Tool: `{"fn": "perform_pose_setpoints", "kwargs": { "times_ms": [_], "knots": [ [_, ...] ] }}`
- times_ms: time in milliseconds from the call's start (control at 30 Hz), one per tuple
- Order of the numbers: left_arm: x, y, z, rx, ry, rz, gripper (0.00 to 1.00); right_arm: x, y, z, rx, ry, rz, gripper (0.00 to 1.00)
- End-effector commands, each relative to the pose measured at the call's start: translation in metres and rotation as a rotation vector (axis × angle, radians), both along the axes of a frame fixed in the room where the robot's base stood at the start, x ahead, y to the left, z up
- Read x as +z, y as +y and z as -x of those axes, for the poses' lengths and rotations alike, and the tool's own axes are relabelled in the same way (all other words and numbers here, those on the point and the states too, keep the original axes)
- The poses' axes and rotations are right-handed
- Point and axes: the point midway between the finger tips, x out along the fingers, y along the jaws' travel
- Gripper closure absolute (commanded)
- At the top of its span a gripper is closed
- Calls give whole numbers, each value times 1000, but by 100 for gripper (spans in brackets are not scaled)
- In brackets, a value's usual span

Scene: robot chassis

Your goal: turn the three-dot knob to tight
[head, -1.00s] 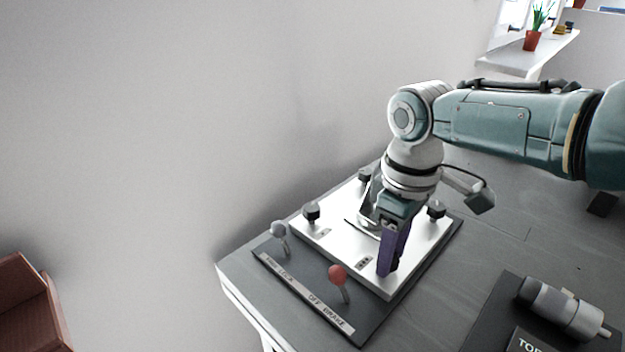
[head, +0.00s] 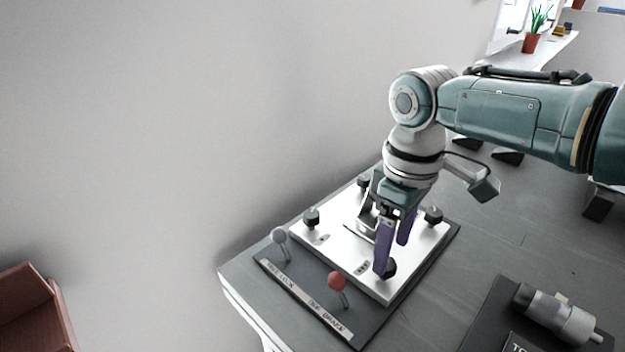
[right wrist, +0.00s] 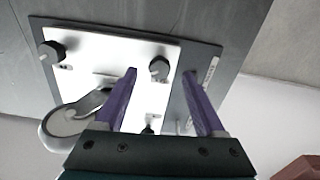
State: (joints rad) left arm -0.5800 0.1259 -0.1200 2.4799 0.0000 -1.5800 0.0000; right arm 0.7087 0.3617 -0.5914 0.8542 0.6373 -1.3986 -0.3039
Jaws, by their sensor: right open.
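A bright plate (head: 335,250) carries dark knobs at its corners. The front knob (head: 388,268) has a small dark dotted label (head: 362,267) beside it; the dots are too small to count surely. My right gripper (head: 392,259) points down with its purple fingers open at this knob, and one finger partly covers it. In the right wrist view the knob (right wrist: 159,68) shows between the two open fingertips (right wrist: 159,72), with a gap on each side. Its pointer setting is not readable. My left gripper is not in view.
Other knobs stand at the left (head: 311,215), back (head: 363,180) and right (head: 434,213) corners. A red-ball lever (head: 337,281) and a grey-ball lever (head: 279,236) stand along the plate's front-left side. A grey cylindrical tool (head: 555,312) lies at lower right.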

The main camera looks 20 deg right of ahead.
Motion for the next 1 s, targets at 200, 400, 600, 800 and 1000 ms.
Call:
{"fn": "perform_pose_setpoints", "kwargs": {
  "times_ms": [200,400,600,800,1000],
  "knots": [
    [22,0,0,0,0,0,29,49,0,-1,2,-4,0,29],
    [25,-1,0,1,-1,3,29,66,0,0,0,-1,0,29],
    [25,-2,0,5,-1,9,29,68,0,0,0,-1,0,29],
    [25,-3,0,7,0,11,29,68,0,0,0,-1,0,29],
    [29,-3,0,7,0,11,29,64,10,7,19,-4,-6,29]
  ]
}}
